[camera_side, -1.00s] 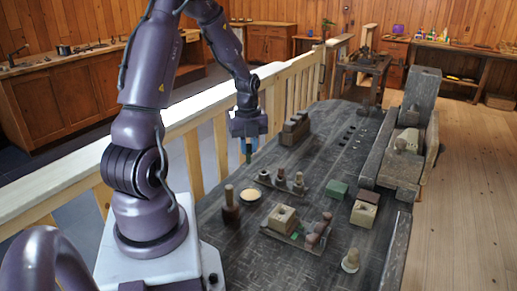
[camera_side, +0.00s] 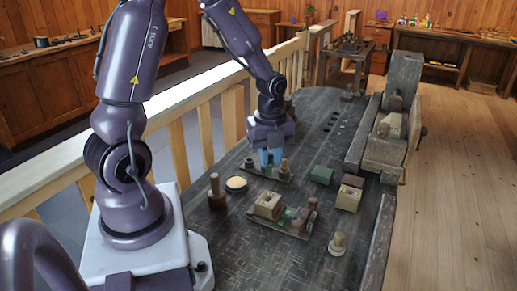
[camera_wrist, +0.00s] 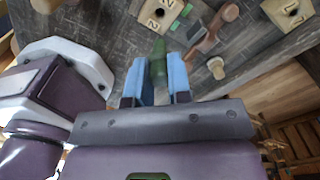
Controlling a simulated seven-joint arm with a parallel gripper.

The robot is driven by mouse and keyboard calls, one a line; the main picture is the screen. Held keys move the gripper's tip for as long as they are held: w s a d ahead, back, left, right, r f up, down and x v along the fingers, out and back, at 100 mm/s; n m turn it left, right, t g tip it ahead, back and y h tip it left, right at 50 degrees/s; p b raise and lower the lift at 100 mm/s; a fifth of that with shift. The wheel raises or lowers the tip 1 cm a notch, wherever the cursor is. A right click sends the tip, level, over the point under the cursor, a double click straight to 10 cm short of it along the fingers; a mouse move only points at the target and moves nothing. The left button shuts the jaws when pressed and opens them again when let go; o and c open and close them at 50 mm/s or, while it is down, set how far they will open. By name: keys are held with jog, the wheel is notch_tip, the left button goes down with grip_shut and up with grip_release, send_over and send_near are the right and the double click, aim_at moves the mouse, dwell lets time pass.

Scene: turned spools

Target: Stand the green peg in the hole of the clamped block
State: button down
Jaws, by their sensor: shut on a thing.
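The green peg (camera_wrist: 158,66) is upright between the blue fingers of my gripper (camera_wrist: 157,78) in the wrist view. In the side view my gripper (camera_side: 270,157) is low over the bench, by a small rack of spools, and mostly hides the peg. A pale block (camera_side: 392,125) sits between the dark jaws of the vise at the far right, well away from my gripper; its hole cannot be made out. Another pale block with a dark hole (camera_side: 268,205) rests on a board in front of my gripper; it also shows in the wrist view (camera_wrist: 157,12).
The small spool rack (camera_side: 284,170) stands right at my gripper. A brown spool (camera_side: 215,195) and a pale round dish (camera_side: 236,184) are to its left. A green block (camera_side: 321,175), a pale block (camera_side: 348,199) and a light spool (camera_side: 337,244) are to its right.

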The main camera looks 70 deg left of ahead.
aim_at(269, 174)
jog(key=shift+f, duration=3.25)
jog(key=shift+f, duration=1.35)
dwell(0.6)
jog(key=c, duration=1)
grip_release()
jog(key=shift+r, duration=0.1)
jog(key=shift+r, duration=4.15)
